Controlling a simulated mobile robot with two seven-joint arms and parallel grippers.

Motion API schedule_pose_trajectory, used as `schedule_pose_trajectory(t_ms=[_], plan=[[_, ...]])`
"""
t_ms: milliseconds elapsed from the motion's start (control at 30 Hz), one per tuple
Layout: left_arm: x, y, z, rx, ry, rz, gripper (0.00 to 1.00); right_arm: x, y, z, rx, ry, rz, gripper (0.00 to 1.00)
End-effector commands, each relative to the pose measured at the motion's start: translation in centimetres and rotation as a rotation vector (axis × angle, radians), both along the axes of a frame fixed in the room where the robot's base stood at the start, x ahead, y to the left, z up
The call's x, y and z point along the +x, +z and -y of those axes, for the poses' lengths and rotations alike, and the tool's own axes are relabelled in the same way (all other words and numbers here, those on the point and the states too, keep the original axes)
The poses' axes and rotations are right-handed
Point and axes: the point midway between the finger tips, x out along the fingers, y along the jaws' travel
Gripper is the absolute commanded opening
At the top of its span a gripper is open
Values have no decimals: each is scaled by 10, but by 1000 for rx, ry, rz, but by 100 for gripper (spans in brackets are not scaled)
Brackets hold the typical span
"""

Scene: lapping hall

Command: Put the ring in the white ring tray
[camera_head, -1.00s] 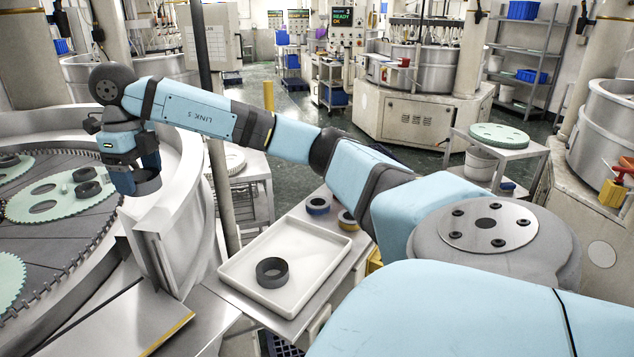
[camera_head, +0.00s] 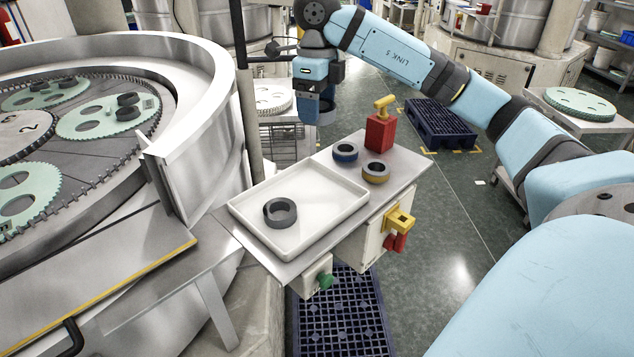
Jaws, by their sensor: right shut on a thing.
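The white ring tray (camera_head: 335,197) lies on a small steel side table and holds one dark grey ring (camera_head: 280,212), lying flat left of its middle. My right gripper (camera_head: 316,112) points down beyond the far edge of the tray, above and apart from it. It is shut on a dark ring (camera_head: 326,116), which the fingers mostly hide. A blue-banded ring (camera_head: 345,152) and a yellow-banded ring (camera_head: 375,172) lie on the table outside the tray, to its right. My left gripper is not in view.
The lapping machine (camera_head: 215,110) stands at left with green carriers and dark rings on its plate. A red block with a yellow handle (camera_head: 380,132) stands at the table's far right. The tray's right half is empty.

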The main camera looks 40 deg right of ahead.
Motion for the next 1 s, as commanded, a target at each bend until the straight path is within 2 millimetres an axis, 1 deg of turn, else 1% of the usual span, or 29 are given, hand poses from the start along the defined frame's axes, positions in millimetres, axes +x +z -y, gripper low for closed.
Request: schedule_pose_trajectory(t_ms=[33, 233, 267, 400, 500, 600, 700, 867, 1000], plan=[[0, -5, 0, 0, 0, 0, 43, -1, -13, -1, 2, 2, -6, 45], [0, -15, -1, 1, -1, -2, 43, -1, -55, -1, 3, 0, -7, 45], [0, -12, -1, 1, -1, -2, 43, -1, -61, 0, 1, -1, -7, 45], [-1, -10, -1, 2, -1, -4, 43, -1, -98, 0, -1, -1, -7, 45], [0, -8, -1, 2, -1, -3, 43, -1, -122, 0, -1, -1, -6, 45], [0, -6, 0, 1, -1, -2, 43, -1, -139, 0, 1, 0, -4, 45], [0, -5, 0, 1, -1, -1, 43, 0, -149, 0, 1, 0, -3, 45], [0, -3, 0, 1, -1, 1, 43, 0, -159, 0, 0, -1, -2, 45], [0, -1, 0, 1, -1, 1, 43, 0, -179, 0, 1, -1, -4, 45]])
